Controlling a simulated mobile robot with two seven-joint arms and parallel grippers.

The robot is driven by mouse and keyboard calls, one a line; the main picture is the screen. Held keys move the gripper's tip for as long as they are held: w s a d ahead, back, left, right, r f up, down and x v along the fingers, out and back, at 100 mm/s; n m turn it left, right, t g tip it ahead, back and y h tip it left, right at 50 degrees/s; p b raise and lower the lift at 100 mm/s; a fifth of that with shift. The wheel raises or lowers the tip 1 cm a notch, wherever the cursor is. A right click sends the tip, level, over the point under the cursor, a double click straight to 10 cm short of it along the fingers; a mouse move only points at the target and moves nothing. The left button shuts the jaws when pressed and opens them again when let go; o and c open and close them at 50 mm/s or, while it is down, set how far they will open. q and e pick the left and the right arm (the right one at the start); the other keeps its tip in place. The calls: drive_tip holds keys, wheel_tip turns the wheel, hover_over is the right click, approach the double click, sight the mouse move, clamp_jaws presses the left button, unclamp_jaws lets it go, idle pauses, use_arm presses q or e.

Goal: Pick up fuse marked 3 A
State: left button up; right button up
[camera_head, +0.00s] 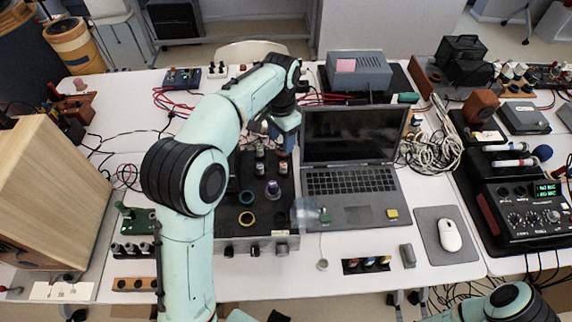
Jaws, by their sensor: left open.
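No marking reading 3 A can be made out at this size, so I cannot tell which part is that fuse. A small black holder (366,265) with several coloured pieces lies on the white table in front of the laptop. A white strip (62,291) with small pieces lies at the front left. My left arm reaches up from the bottom and bends over the black equipment panel. My left gripper (272,141) is open above the panel's far part, left of the laptop screen, partly hidden by its wrist. Part of my right arm shows at the bottom right; its gripper is out of view.
The open laptop (352,184) stands mid-table, with a mouse (449,235) on a grey pad to its right. A wooden speaker box (45,195) fills the left. A metering device (525,210) and coiled cables (437,142) are at right. Small upright parts crowd the black panel (232,215).

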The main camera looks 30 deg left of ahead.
use_arm(q)
hover_over(284, 164)
drive_tip(key=f, duration=0.4)
drive_tip(key=shift+w+a+f+b, duration=0.15)
drive_tip(key=shift+a+f+b, duration=0.15)
drive_tip(key=shift+a+f, duration=0.1)
drive_tip(key=f, duration=0.4)
drive_tip(key=shift+d, duration=0.35)
drive_tip(key=shift+f, duration=0.55)
clamp_jaws()
